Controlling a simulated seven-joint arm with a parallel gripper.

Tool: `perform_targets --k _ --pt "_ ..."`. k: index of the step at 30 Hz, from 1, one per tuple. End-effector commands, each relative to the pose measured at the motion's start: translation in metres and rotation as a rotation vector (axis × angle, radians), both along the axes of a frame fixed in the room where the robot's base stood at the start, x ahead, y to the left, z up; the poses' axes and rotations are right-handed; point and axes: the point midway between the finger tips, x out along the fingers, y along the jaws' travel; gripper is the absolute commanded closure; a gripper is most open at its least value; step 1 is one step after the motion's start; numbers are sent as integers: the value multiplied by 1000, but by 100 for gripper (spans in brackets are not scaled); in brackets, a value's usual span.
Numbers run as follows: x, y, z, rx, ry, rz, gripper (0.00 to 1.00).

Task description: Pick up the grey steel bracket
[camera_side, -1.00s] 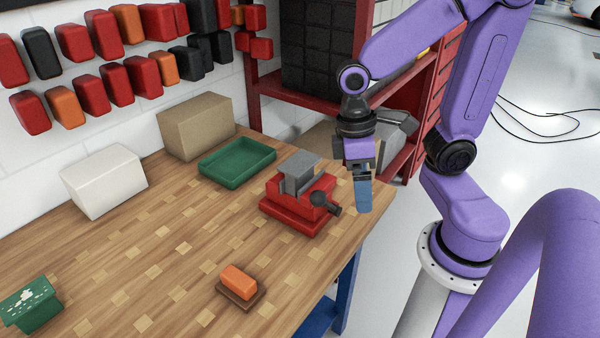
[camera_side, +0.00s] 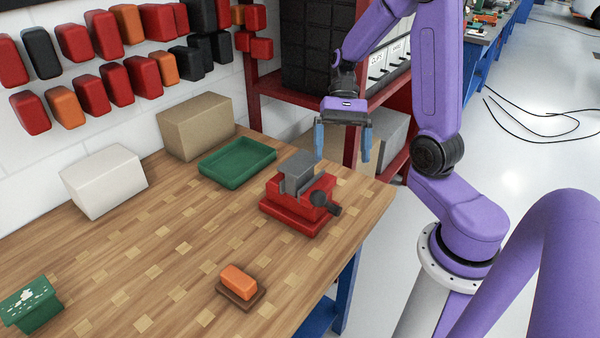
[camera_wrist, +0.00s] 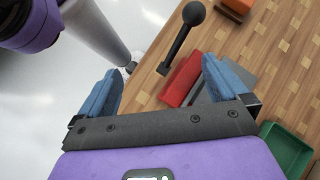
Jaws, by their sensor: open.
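The grey steel bracket (camera_side: 299,172) sits in the jaws of a red vise (camera_side: 294,212) on the wooden bench. My gripper (camera_side: 343,155) is open and empty, above and to the right of the bracket in the side view, with its two blue fingers wide apart. In the wrist view, my gripper's fingers (camera_wrist: 165,90) frame mostly floor and bench edge. The red vise (camera_wrist: 181,80) and its dark handle (camera_wrist: 183,35) lie toward the right finger. The grey bracket (camera_wrist: 205,96) is partly hidden behind that finger.
A green tray (camera_side: 237,178) lies behind the vise, with a cardboard box (camera_side: 197,126) and a white box (camera_side: 104,181) farther left. An orange block on a brown base (camera_side: 239,282) is near the front edge. A red shelf (camera_side: 300,95) stands behind. The bench middle is clear.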

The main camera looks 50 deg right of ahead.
Motion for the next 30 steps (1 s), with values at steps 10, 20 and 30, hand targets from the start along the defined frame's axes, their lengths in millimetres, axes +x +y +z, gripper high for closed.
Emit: perform_targets --k 10,20,30 --pt "21 -48 4 163 128 -476 0" --pt "22 -103 8 354 194 -885 0" --pt "18 -126 10 451 205 -1057 0"
